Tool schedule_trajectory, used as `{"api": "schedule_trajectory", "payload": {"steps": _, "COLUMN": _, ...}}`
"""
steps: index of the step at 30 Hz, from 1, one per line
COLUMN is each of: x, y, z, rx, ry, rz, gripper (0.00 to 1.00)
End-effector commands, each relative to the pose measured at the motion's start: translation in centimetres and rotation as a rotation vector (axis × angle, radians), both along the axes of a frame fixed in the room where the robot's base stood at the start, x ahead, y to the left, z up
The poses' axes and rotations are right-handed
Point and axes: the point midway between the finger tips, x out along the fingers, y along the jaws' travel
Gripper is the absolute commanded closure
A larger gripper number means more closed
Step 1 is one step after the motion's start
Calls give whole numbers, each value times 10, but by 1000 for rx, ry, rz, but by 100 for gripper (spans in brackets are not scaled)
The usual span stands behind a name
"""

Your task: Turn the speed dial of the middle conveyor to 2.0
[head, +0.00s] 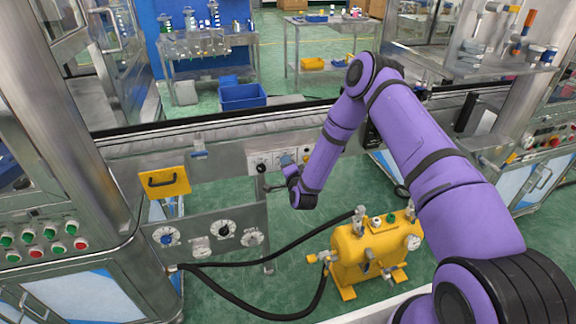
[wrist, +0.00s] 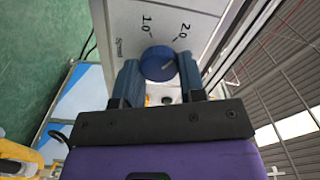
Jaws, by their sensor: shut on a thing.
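In the wrist view, a round blue dial (wrist: 158,64) sits on a pale panel (wrist: 125,25) marked "Speed", with the printed marks 1.0 and 2.0 above it. My gripper (wrist: 160,78) is shut on the dial, with one dark blue finger on each side of it. The dial's pointer is too small to read, so I cannot tell its exact setting. In the head view, my gripper (head: 272,187) is at the conveyor's front, just below a small control panel (head: 276,157). The gripped dial cannot be made out there.
A lower panel with several dials (head: 205,212) hangs left of my gripper, below a yellow plate with a handle (head: 163,183). A yellow tank (head: 372,250) and black hoses (head: 262,258) are on the floor below my arm.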

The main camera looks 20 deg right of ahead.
Motion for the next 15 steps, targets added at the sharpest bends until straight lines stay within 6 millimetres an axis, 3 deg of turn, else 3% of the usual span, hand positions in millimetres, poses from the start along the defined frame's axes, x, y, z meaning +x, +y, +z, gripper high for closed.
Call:
{"api": "schedule_trajectory", "payload": {"steps": 7, "x": -1, "y": 0, "z": -1, "rx": -1, "ry": 4, "rz": 1, "gripper": 86}}
{"api": "schedule_trajectory", "payload": {"steps": 8, "x": -1, "y": 0, "z": -1, "rx": -1, "ry": 4, "rz": 1, "gripper": 56}}
{"api": "schedule_trajectory", "payload": {"steps": 10, "x": -1, "y": 0, "z": -1, "rx": -1, "ry": 4, "rz": 1, "gripper": 40}}
{"api": "schedule_trajectory", "payload": {"steps": 15, "x": 0, "y": 0, "z": -1, "rx": -1, "ry": 2, "rz": 0, "gripper": 37}}
